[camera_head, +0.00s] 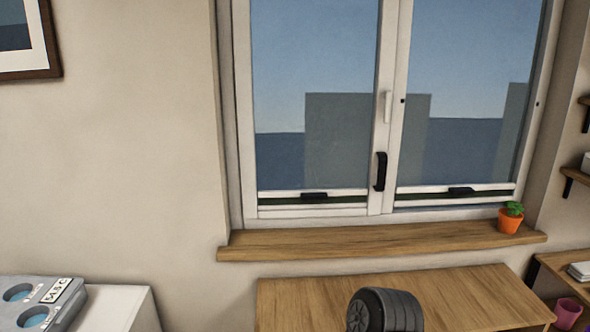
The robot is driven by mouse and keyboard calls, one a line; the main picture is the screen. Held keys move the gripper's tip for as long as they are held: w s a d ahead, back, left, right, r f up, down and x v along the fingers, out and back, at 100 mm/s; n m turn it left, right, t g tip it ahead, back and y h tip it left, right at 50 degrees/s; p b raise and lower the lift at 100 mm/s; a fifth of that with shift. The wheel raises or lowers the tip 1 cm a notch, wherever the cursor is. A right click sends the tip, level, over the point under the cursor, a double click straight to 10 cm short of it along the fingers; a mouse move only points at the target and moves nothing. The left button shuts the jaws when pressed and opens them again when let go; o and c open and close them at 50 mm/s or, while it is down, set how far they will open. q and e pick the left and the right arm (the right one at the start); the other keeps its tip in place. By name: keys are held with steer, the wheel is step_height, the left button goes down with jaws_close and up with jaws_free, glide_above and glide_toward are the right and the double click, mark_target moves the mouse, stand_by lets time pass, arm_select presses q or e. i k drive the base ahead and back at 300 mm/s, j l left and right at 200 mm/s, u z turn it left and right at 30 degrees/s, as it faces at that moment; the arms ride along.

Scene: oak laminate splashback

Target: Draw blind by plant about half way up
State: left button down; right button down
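The orange pot with a green plant (510,219) stands at the right end of the wooden windowsill (380,240). The right window pane, nearer the plant, has a pale blind rail with a small black pull (461,191) low down near the bottom of its frame. A thin dark green strip shows at that rail. The glass above it is clear, with sky and buildings visible. The left pane has a similar low rail with a black pull (314,196). Neither of my grippers is in view.
A black window handle (380,172) sits on the middle frame. A wooden table (300,298) stands below the sill. A grey unit with round blue wells (40,303) is on a white surface at lower left. Shelves and a pink cup (567,312) are at right.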

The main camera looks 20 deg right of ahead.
mark_target(465, 189)
steer(key=z, duration=1.7)
steer(key=i+l, duration=0.1)
steer(key=l, duration=0.25)
steer(key=i+l, duration=0.1)
steer(key=l, duration=0.25)
steer(key=i+l, duration=0.15)
steer(key=l, duration=0.2)
steer(key=i+l, duration=0.1)
steer(key=l, duration=0.25)
steer(key=i+l, duration=0.1)
steer(key=l, duration=0.25)
steer(key=l+u, duration=0.1)
steer(key=u, duration=1.6)
